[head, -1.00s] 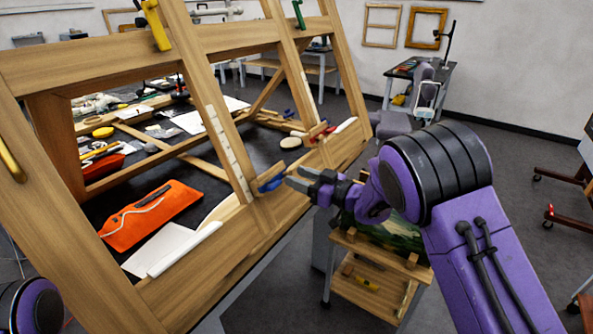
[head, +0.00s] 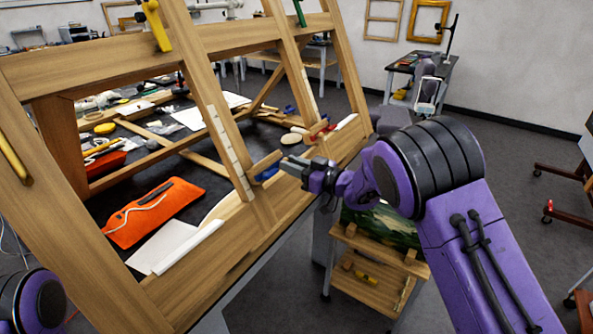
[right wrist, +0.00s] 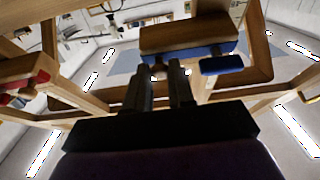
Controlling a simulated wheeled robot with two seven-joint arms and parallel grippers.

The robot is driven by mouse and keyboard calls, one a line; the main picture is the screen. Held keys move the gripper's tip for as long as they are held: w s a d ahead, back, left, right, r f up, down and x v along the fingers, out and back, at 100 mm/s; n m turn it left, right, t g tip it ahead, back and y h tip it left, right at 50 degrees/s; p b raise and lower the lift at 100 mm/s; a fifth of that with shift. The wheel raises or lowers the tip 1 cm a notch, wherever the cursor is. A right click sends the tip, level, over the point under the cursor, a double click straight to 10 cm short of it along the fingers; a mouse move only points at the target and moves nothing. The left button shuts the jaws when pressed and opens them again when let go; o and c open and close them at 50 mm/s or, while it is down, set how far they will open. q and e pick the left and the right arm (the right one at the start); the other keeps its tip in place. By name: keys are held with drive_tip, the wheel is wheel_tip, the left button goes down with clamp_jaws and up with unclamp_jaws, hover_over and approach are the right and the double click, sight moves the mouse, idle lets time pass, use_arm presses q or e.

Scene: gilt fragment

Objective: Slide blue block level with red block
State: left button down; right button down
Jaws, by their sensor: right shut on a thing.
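The blue block (head: 267,173) sits at a wooden piece on the middle sloping upright of the easel frame, beside a pale marked strip. It also shows in the right wrist view (right wrist: 222,65), under the wooden piece. My right gripper (head: 290,165) reaches it from the right and is shut on it. The exact contact is partly hidden by the fingers (right wrist: 165,72). The red block (head: 318,132) is on the upright to the right, and appears higher in the head view. It shows at left in the right wrist view (right wrist: 40,78). My left gripper is out of view.
The large wooden frame (head: 110,68) has a lower ledge in front of a dark tabletop. A small wooden cart (head: 370,285) stands below my right arm.

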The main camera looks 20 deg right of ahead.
drive_tip(key=c, duration=1)
unclamp_jaws()
drive_tip(key=shift+d+f, duration=0.1)
drive_tip(key=shift+s, duration=0.1)
drive_tip(key=b+v, duration=0.4)
drive_tip(key=v, duration=0.6)
drive_tip(key=shift+s+d, duration=0.15)
drive_tip(key=shift+s, duration=0.05)
